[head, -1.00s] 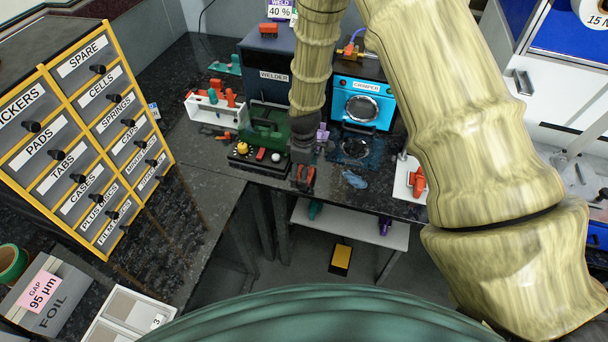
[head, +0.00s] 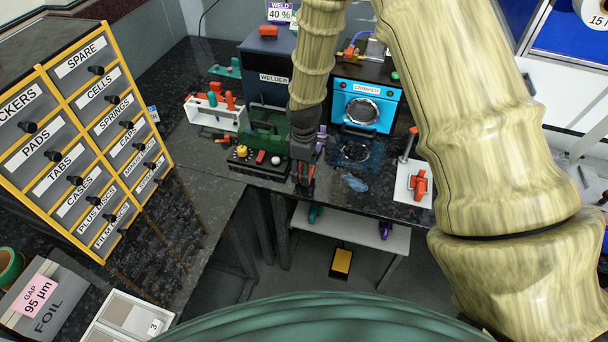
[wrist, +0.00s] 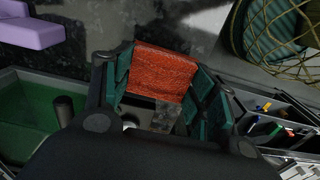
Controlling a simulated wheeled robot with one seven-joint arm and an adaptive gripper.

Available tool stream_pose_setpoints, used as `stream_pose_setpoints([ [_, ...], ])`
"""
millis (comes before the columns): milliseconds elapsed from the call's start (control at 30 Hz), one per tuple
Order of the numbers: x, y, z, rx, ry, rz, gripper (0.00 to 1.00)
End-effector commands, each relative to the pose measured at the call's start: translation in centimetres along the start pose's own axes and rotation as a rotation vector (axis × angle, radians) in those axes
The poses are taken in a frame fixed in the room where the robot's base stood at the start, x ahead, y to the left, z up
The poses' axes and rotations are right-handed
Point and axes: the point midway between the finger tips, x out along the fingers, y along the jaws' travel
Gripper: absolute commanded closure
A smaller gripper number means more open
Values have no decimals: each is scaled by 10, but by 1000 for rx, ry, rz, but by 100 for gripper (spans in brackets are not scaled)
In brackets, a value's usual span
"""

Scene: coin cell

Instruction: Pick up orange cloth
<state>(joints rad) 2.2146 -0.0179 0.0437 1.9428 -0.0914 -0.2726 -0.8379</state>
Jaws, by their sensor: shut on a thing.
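The orange cloth (wrist: 162,72) shows in the wrist view as a textured orange-red piece between the two green-padded fingers of my gripper (wrist: 165,100). The gripper is shut on it. In the head view my gripper (head: 303,178) points down at the front edge of the dark bench, right of the control box with the yellow knob. Only a little red shows between the fingers there. I cannot tell whether the cloth still touches the bench.
The welder (head: 268,88) and the blue crimper (head: 366,106) stand behind the gripper. A blue crumpled piece (head: 354,182) lies to its right. A white shelf (head: 345,230) is below the bench.

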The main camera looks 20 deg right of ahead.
Motion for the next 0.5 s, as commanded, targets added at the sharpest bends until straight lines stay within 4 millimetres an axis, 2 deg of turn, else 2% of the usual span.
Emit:
stream_pose_setpoints([
  [67, -7, 1, 0, 0, 2, 2, 59],
  [500, -14, -88, 41, -2, -1, 0, 59],
])
